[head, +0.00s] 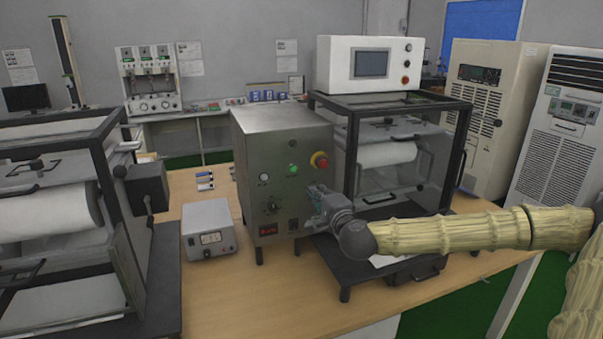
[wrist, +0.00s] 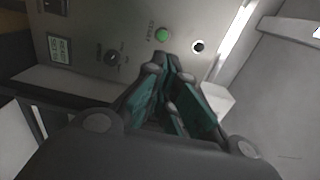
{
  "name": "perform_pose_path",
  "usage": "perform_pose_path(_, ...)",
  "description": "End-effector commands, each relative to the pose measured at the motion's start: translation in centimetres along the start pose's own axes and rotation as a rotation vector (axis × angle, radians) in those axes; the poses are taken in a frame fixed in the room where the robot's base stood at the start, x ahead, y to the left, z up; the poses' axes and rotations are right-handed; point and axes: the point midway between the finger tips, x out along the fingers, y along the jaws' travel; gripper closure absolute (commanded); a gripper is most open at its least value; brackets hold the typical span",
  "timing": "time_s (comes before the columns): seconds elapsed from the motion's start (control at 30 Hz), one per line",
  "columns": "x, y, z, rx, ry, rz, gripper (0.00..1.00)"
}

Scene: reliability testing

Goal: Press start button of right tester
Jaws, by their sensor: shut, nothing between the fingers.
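The right tester has a grey metal control box (head: 279,140) joined to a dark-framed clear enclosure with a white roll (head: 387,154). Its front panel carries a lit green button (head: 293,170), a white button (head: 264,177), a red-and-yellow knob (head: 320,160), a black dial (head: 273,205) and a red switch (head: 268,230). My gripper (head: 314,192) is at the panel's right side, below and right of the green button. In the wrist view, my shut, empty fingers (wrist: 172,66) point towards the green button (wrist: 162,35), with a visible gap.
Another framed tester (head: 118,225) stands at the left. A small grey meter box (head: 210,228) sits on the wooden table (head: 215,290) between them. A white unit with a screen (head: 370,63) rests on the right enclosure. The table front is clear.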

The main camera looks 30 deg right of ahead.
Motion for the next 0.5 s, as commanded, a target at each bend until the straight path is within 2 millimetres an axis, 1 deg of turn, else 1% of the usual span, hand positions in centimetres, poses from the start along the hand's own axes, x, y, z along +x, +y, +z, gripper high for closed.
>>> perform_pose_path(0.33,0.12,0.05,0.03,-0.003,0.000,0.001,1.00)
perform_pose_path(0.5,0.77,0.07,-0.09,-0.005,0.001,0.001,1.00)
